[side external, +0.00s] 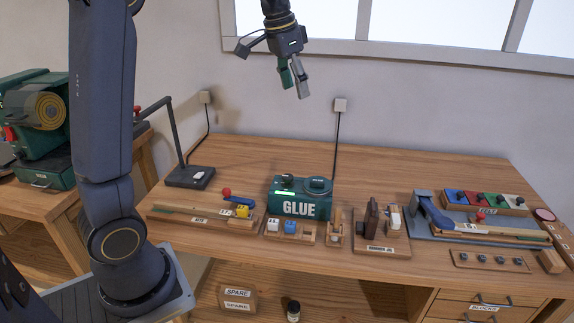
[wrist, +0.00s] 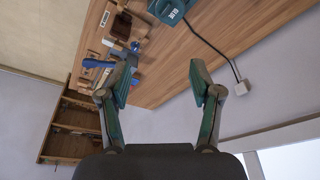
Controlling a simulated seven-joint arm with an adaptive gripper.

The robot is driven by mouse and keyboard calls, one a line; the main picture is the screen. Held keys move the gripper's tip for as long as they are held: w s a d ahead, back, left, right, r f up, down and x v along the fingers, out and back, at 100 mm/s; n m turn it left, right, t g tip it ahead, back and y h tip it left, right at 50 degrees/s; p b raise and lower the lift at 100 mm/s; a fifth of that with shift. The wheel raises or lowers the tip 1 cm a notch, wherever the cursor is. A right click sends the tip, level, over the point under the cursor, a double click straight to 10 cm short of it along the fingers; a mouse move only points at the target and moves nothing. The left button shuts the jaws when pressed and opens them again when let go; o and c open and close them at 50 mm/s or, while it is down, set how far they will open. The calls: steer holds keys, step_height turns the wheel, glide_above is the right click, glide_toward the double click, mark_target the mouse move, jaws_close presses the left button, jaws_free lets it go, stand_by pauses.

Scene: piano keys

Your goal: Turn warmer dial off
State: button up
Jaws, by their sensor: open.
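The green glue warmer (side external: 300,207), lettered GLUE, stands near the middle of the bench. A dark knob (side external: 287,181) sits at the left of its top, beside a round dark green lid (side external: 318,184). A small pale lit strip shows below the knob. I cannot read the dial's setting. In the wrist view, part of the warmer (wrist: 173,11) shows at the top edge, and its dial cannot be made out. My gripper (side external: 293,85) is open and empty, high above the back of the bench and well apart from the warmer. Its two green fingers (wrist: 163,84) are spread in the wrist view.
A black lamp (side external: 189,176) stands left of the warmer. A cord runs from the warmer to a wall socket (side external: 340,104). Wooden fixtures (side external: 290,232) line the bench front, and a blue-handled tool (side external: 432,210) lies right. Bare bench (side external: 400,168) is free behind.

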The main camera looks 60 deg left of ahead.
steer(key=w+a+f+g, duration=0.2)
steer(key=w+a+f, duration=0.3)
steer(key=a+f, duration=0.15)
steer(key=n, duration=0.1)
glide_above(288, 176)
step_height(288, 176, down, 6)
steer(key=shift+g, duration=0.5)
step_height(288, 176, down, 19)
steer(key=shift+c, duration=0.3)
steer(key=c, duration=1.1)
